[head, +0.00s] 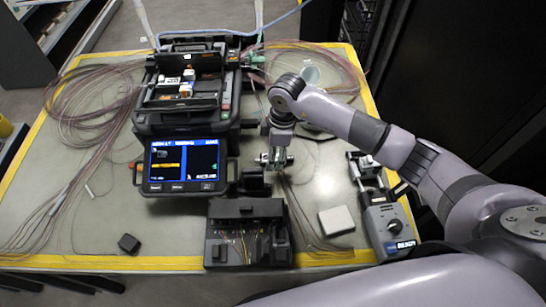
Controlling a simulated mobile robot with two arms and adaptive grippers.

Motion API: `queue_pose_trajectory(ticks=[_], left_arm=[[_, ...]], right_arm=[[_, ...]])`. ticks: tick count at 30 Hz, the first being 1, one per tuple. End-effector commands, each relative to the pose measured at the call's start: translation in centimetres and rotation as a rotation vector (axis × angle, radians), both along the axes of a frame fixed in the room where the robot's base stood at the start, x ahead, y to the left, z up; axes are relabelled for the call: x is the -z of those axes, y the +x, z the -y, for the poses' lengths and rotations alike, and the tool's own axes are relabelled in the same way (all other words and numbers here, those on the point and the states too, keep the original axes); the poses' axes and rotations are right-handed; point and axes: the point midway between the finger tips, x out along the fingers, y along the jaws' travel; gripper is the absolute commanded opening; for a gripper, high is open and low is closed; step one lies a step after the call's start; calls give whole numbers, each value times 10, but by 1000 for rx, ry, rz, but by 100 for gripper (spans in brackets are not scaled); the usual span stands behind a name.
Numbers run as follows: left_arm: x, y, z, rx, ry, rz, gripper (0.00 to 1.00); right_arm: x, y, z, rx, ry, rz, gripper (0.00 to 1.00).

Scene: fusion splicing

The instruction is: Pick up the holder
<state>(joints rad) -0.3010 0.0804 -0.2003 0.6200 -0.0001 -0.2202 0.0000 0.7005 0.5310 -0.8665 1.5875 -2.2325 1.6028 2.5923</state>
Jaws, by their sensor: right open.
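I cannot tell for certain which piece is the holder. A small black block-shaped piece (254,184) stands just below and left of my right gripper. A black fixture (221,254) with thin orange fibers sits at the table's front edge. My right gripper (275,162) points down over the table, right of the splicer's screen (184,165). It is open, and I see nothing held in it. It hides the table beneath. My left gripper is not in view.
The fusion splicer (185,127) stands at the back middle. A grey device (388,222) stands at the right, with a pale box (336,221) beside it. A small black block (129,244) lies front left. Fiber coils (92,95) cover the left side.

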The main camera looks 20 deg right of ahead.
Motion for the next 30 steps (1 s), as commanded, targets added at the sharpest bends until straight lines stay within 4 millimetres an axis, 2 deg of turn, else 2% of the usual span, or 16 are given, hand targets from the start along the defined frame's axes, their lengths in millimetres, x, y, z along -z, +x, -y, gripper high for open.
queue_pose_trajectory(ticks=[3, 11, 30], left_arm=[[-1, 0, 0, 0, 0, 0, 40], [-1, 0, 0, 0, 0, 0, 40], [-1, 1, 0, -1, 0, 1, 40]], right_arm=[[9, 0, -2, 0, 1, -1, 53], [11, 0, -2, 0, 1, 0, 52], [11, 1, -1, 0, 1, 1, 9]])
